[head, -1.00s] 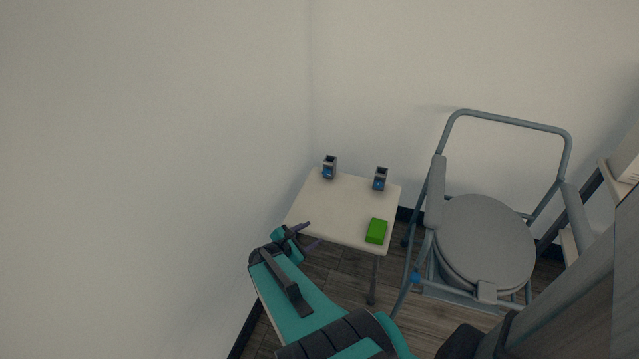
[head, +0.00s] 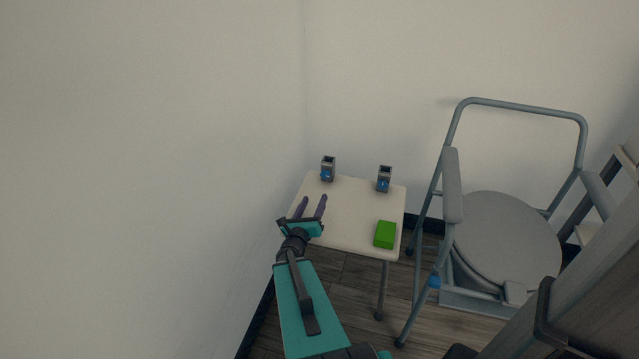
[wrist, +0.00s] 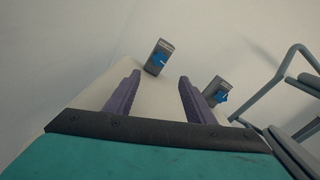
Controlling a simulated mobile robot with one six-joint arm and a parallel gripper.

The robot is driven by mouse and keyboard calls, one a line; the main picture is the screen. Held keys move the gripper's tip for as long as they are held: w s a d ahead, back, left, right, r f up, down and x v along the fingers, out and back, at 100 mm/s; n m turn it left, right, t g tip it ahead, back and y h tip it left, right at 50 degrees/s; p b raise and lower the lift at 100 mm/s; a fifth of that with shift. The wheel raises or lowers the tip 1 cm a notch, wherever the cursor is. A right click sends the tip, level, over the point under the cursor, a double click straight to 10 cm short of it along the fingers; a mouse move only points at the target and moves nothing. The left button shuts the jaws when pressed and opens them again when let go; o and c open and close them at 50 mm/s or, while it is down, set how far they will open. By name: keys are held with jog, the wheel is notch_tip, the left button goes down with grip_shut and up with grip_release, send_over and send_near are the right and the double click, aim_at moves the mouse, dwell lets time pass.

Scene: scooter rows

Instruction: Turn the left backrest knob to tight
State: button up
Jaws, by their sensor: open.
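The left blue knob (head: 325,175) sits on the front of a dark grey upright bracket (head: 328,163) at the back left of a small pale table. The left knob also shows in the wrist view (wrist: 160,59), just beyond the fingertips and between their lines.
A green block (head: 385,234) lies at the table's (head: 350,205) front right corner. A grey commode chair (head: 500,240) with tube arms stands to the right. A bare wall (head: 200,150) is close on the left. The table's middle is clear.

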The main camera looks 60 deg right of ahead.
aim_at(325, 176)
jog(key=shift+w+d, duration=0.1)
dwell(0.3)
jog(key=shift+w+d, duration=0.25)
jog(key=shift+d, duration=0.45)
jog(key=shift+b+x, duration=0.45)
jog(key=shift+x, duration=5.7)
jog(key=c, duration=1)
jog(key=shift+d, duration=0.1)
jog(key=shift+c, duration=0.3)
